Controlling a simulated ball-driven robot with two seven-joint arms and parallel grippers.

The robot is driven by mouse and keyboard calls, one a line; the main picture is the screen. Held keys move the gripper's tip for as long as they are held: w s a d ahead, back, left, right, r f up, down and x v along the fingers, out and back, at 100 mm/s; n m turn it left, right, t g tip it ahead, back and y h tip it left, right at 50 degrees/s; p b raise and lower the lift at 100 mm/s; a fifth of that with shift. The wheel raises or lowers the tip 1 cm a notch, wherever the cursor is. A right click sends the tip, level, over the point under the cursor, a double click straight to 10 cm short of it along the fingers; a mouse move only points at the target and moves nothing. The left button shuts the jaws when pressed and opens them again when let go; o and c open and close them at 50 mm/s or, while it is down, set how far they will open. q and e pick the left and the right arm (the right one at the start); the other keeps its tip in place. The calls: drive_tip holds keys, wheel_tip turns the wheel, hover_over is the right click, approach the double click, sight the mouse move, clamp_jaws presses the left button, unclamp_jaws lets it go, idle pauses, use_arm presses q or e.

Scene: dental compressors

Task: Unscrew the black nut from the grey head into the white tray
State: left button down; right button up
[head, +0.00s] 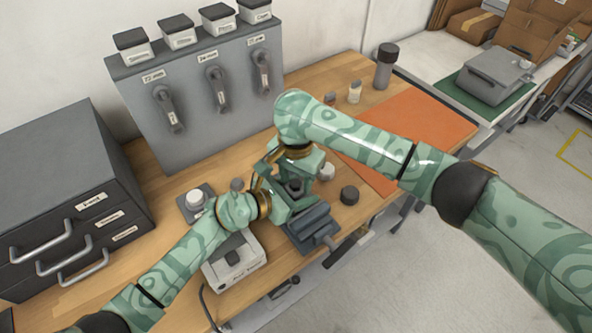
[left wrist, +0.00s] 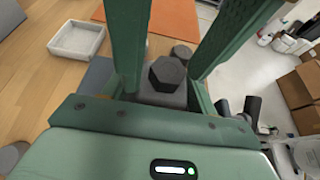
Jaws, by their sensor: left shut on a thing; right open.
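The black nut (left wrist: 167,73) is a dark hexagonal piece on top of the grey head (left wrist: 160,97) in the left wrist view. My left gripper (head: 268,202) reaches in from the left and is shut on the grey head; its fingertips are largely hidden. My right gripper (head: 293,178) is above it, pointing down.
A blue-grey vise (head: 312,232) stands just below the grippers. An orange mat (head: 425,130) covers the bench's right part. A white boxy device (head: 235,262) stands in front. Grey drawers (head: 75,200) fill the left end.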

clamp_jaws()
drive_tip(key=shift+o, duration=0.3)
unclamp_jaws()
drive_tip(key=shift+r, duration=0.1)
wheel_tip(320, 180, up, 8)
drive_tip(key=shift+f, duration=0.2)
drive_tip(key=shift+c, duration=0.3)
wheel_tip(320, 180, down, 8)
drive_tip(key=shift+r, duration=0.1)
